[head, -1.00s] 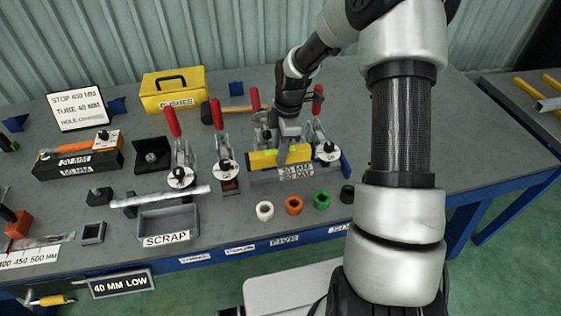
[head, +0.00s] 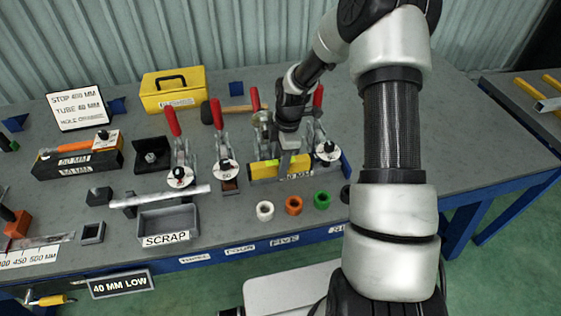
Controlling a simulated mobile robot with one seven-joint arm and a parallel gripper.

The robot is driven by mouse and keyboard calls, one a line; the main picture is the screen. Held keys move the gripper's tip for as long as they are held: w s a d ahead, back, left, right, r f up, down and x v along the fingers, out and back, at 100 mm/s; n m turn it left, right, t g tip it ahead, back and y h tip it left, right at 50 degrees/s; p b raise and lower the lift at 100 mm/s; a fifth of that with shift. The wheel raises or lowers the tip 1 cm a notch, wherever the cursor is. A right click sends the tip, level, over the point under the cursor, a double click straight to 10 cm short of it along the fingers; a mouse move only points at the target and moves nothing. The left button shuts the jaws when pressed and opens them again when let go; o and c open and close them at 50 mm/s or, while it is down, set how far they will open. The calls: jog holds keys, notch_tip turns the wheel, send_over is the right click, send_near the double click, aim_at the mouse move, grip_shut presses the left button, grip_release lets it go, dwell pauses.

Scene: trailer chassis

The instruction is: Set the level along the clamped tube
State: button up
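The level is a yellow bar (head: 263,169) in the head view, right of the bench's middle. It lies level at a dark block and covers most of that block's white label. My gripper (head: 285,158) points down at the middle of the level, with a grey finger across its near face; the far finger is hidden. The gripper appears shut on the level. A silver tube (head: 172,195) lies left of it, running from near a dark block to below the red-handled toggle clamps (head: 181,160). My wrist hides part of the rightmost clamps.
Another red-handled clamp (head: 224,160) stands between tube and level. White, orange and green rings (head: 294,205) lie in front of the level. The scrap tray (head: 168,222) sits before the tube. A yellow case (head: 174,90) and a hammer (head: 235,112) are behind. The bench's right side is clear.

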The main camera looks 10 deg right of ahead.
jog(key=shift+r, duration=0.1)
notch_tip(320, 180, up, 12)
jog(key=d, duration=0.1)
jog(key=shift+d+p, duration=0.2)
jog(key=shift+p, duration=0.2)
